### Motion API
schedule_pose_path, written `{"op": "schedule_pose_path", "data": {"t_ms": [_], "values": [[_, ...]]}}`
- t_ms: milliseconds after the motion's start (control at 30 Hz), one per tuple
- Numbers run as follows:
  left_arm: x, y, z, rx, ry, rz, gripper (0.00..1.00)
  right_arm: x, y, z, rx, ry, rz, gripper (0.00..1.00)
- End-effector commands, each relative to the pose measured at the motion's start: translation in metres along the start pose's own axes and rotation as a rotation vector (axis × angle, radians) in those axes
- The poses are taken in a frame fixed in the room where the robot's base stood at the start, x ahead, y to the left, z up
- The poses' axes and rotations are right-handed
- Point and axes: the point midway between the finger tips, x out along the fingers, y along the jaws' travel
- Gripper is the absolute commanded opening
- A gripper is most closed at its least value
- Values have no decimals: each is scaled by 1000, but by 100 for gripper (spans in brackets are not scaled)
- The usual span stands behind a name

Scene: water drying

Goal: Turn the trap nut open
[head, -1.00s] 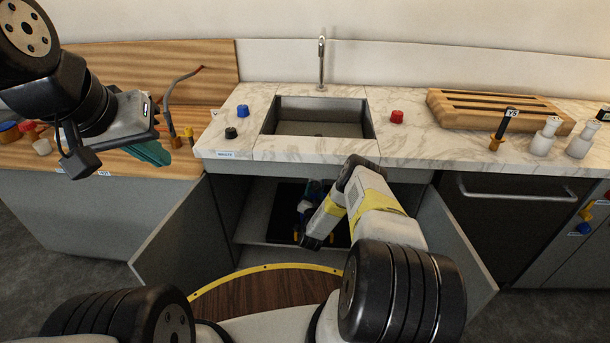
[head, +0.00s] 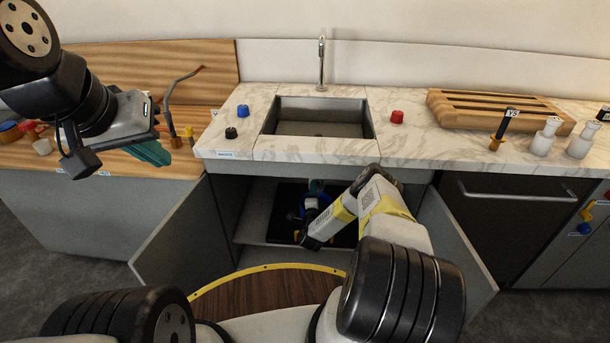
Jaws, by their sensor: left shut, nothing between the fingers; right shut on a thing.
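The sink cabinet stands open, and a blue ring-like part (head: 326,198), which looks like the trap nut, shows in its dark interior below the basin. My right arm reaches into the cabinet, and my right gripper (head: 313,198) is at this blue part, shut on it. My wrist and the shadow hide most of the nut and the pipe, so the nut's thread cannot be seen. My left gripper (head: 152,153), with teal fingers, is shut and empty above the wooden counter at the left, well away from the cabinet.
Open cabinet doors stand at the left (head: 172,235) and right (head: 452,250) of my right arm. The sink (head: 318,117) is above, with a blue knob (head: 242,111), a black knob (head: 231,133) and a red knob (head: 397,116) around it.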

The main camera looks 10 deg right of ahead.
Motion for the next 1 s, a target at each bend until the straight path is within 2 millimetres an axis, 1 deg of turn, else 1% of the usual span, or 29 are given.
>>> {"op": "schedule_pose_path", "data": {"t_ms": [200,400,933,967,1000], "values": [[0,0,0,0,0,0,0,0,1,-1,118,3,2,0],[0,0,0,0,0,0,0,-1,1,-1,177,1,2,0],[0,0,0,0,0,0,0,-1,2,0,198,1,3,0],[0,0,0,0,0,0,0,-1,2,0,198,1,3,43],[0,0,0,0,0,0,0,-1,2,0,198,1,3,51]]}}
